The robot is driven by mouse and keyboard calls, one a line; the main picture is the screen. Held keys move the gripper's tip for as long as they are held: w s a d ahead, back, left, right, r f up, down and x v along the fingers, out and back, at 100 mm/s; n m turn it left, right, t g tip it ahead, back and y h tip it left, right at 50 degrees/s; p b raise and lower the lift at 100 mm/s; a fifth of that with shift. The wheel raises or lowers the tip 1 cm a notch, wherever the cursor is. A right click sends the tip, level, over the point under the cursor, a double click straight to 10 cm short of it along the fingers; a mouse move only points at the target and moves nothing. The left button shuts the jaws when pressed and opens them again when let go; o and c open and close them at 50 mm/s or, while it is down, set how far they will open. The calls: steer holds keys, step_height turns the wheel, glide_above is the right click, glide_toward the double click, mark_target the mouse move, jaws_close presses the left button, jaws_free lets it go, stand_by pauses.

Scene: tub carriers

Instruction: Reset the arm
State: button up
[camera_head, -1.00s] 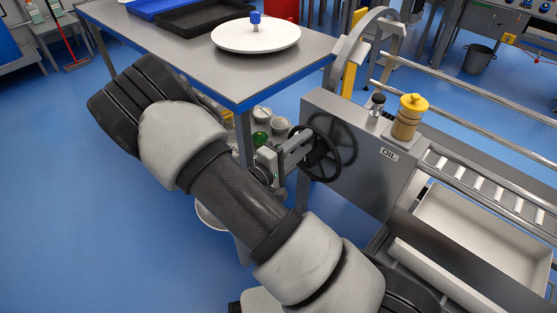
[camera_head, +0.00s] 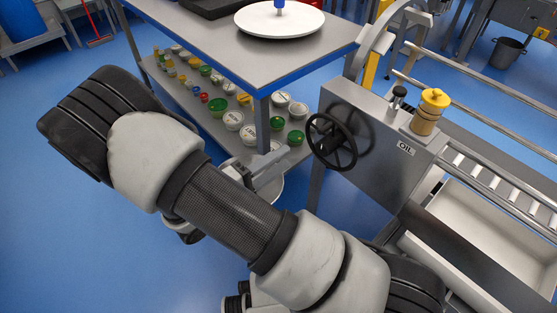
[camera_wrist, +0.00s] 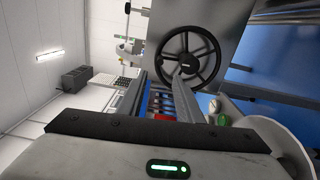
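My arm reaches across the head view from the lower right. My gripper (camera_head: 272,168) is at its far end, left of the black handwheel (camera_head: 332,142) and apart from it. The gripper is partly hidden behind my own forearm. In the wrist view, a grey finger (camera_wrist: 187,100) points towards the handwheel (camera_wrist: 187,56). I cannot make out a gap between the fingers. I see nothing clearly held.
A blue-edged table (camera_head: 300,61) bears a white turntable (camera_head: 280,20). Several tubs stand on its lower shelf (camera_head: 205,115). The grey machine with the OIL label (camera_head: 405,148) and a yellow-topped oiler (camera_head: 429,112) are at right.

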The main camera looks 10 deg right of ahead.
stand_by(0.3)
steer(key=s+d+r+m+g+y, duration=0.4)
steer(key=s+r+g+y, duration=0.1)
steer(key=s+r, duration=0.15)
steer(key=s+d+r+m+g+y, duration=0.3)
steer(key=s+d+r+g+y, duration=0.2)
steer(key=s+r+y, duration=0.15)
step_height(320, 180, up, 32)
steer(key=s+a+t+y+p, duration=0.1)
steer(key=t+p, duration=0.4)
steer(key=p, duration=1.7)
steer(key=shift+s+a+t+y, duration=0.4)
steer(key=shift+a+y, duration=0.35)
steer(key=shift+y, duration=0.5)
steer(key=shift+d, duration=0.1)
